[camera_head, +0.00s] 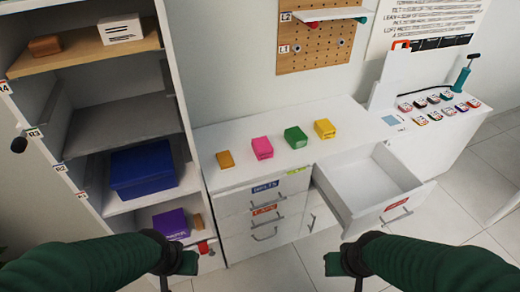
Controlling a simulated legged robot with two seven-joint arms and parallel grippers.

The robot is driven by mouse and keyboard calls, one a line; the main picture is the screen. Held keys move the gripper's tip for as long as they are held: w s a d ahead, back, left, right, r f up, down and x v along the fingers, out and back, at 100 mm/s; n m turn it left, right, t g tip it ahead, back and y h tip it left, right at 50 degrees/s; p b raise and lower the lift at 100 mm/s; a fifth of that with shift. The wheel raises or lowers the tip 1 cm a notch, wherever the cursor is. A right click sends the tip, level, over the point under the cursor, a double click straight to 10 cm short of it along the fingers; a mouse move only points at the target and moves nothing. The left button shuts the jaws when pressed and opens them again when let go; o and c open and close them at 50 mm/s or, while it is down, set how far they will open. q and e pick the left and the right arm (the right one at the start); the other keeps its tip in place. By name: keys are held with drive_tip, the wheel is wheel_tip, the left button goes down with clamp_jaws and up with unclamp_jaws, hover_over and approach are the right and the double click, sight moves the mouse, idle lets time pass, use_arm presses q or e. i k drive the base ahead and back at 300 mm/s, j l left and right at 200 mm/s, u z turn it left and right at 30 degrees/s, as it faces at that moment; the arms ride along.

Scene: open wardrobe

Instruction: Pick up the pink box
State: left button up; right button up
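The pink box (262,148) stands on the white cabinet top (222,182), between an orange-brown box (225,160) on its left and a green box (296,137) on its right. My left gripper (182,268) is at the bottom of the view, in front of the shelf unit, well short of the pink box. My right gripper (342,270) is at the bottom centre-right, in front of the open drawer, also apart from the box. Nothing shows held in either gripper. Their fingers are dark and partly cut off, so their opening is unclear.
A yellow box (324,129) stands right of the green one. An open, empty drawer (365,185) juts out below the cabinet top. The shelf unit (182,100) at left holds a blue box (143,170) and a purple box (171,224). The cabinet top in front of the pink box is clear.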

sight(262, 148)
drive_tip(key=i+u, duration=0.45)
drive_tip(key=i+l+u, duration=0.25)
drive_tip(key=u, duration=0.2)
drive_tip(key=i+l+u, duration=0.4)
drive_tip(key=i, duration=0.05)
